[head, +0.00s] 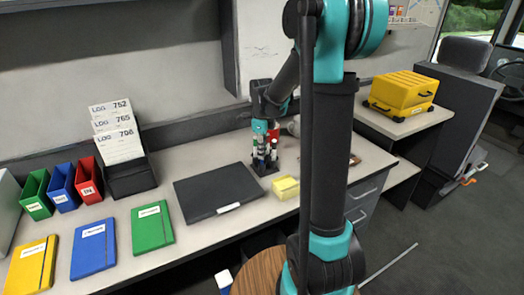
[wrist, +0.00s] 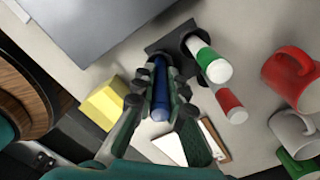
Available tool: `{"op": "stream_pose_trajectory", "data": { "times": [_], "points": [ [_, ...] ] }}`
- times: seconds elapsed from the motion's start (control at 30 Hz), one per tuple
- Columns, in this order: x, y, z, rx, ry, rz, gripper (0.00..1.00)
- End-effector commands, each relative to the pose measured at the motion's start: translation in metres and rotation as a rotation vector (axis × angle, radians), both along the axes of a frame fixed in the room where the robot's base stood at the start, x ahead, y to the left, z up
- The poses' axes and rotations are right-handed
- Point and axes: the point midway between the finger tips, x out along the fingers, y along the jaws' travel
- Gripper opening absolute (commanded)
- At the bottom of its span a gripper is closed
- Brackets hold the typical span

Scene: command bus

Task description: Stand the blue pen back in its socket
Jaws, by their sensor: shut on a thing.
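The blue pen (wrist: 160,98) is between the fingers of my gripper (wrist: 160,76), which is shut on it. In the wrist view its near end points toward the camera, and its far end is over the dark pen holder (wrist: 165,47). I cannot tell whether that end is inside a socket. A green-banded white marker (wrist: 214,62) and a red-banded one (wrist: 231,105) stand beside it on the right. In the head view my gripper (head: 266,141) is over the holder (head: 264,168) at the back of the desk; the pen is hard to make out there.
A dark closed laptop (head: 216,192) lies left of the holder, and a yellow block (head: 286,187) in front. Red (wrist: 290,78), white (wrist: 293,135) and green (wrist: 298,165) mugs are close on the right in the wrist view. A clipboard (wrist: 213,138) lies nearby.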

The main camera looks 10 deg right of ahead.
Motion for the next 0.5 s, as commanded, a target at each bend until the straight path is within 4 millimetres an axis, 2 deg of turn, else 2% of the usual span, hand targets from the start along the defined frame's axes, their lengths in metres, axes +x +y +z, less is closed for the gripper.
{"op": "stream_pose_trajectory", "data": {
  "times": [0.13, 0.17, 0.33, 0.5],
  "points": [
    [0.0000, 0.0000, 0.0000, 0.000, 0.000, 0.000, 0.00],
    [-0.0001, 0.0000, 0.0000, 0.000, 0.000, 0.000, 0.15],
    [-0.0001, 0.0000, 0.0000, 0.000, 0.000, 0.000, 0.36],
    [-0.0001, 0.0000, 0.0000, 0.000, 0.000, 0.000, 0.36]
  ]
}}
